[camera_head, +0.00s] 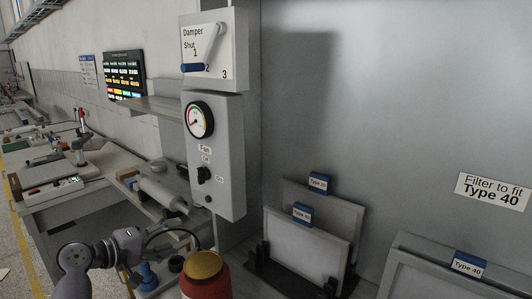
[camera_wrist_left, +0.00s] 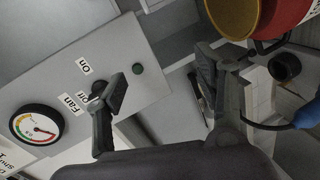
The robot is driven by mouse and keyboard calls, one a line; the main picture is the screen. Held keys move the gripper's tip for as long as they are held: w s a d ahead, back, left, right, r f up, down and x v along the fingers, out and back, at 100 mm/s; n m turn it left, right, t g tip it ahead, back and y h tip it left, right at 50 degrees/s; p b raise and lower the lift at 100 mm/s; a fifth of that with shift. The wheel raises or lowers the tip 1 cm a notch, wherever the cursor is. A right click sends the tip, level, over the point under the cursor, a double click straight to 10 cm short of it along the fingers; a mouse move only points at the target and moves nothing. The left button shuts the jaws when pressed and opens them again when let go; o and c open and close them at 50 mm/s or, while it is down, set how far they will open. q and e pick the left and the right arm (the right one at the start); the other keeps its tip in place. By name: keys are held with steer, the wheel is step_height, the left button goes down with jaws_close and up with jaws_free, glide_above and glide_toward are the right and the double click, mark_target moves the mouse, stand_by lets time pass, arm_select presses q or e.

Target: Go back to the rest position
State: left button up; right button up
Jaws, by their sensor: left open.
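My left arm enters from the lower left in the head view. Its gripper (camera_head: 181,190) is beside the left edge of the grey fan panel (camera_head: 228,165). In the left wrist view the two dark fingers (camera_wrist_left: 160,88) are spread apart with nothing between them. The left finger is in front of the fan panel (camera_wrist_left: 125,60), overlapping the area around the black fan switch (camera_wrist_left: 97,88); I cannot tell whether they touch. The fan switch also shows in the head view (camera_head: 203,174). My right gripper is in neither view.
A red can with a yellow lid (camera_head: 204,278) stands close to the right finger. The damper box (camera_head: 213,50) is above the fan panel. Framed filters (camera_head: 305,250) stand in a black rack at the right. A bench (camera_head: 70,195) is at the left.

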arm_select(q)
steer(key=s+d+f+m+g+y, duration=0.2)
steer(key=s+f+m+g+y, duration=0.1)
steer(key=s+f, duration=0.65)
steer(key=s+d+f+m+g+y, duration=0.2)
steer(key=s+d+f+m, duration=0.1)
steer(key=s+f, duration=0.6)
steer(key=s+d+f+m+g+y, duration=0.1)
steer(key=s+f+m+g+y, duration=0.1)
steer(key=s, duration=0.8)
steer(key=s+d+f+m+g+y, duration=0.1)
steer(key=s+f+m+y, duration=0.15)
steer(key=s, duration=0.75)
step_height(320, 180, down, 27)
steer(key=s+g+b, duration=0.2)
steer(key=s+a+f+b, duration=0.1)
steer(key=s+a+f, duration=0.2)
steer(key=s+f, duration=1.4)
steer(key=shift+a+f+g, duration=0.2)
steer(key=shift+f+g, duration=0.2)
steer(key=shift+f, duration=0.35)
steer(key=shift+m+h, duration=0.25)
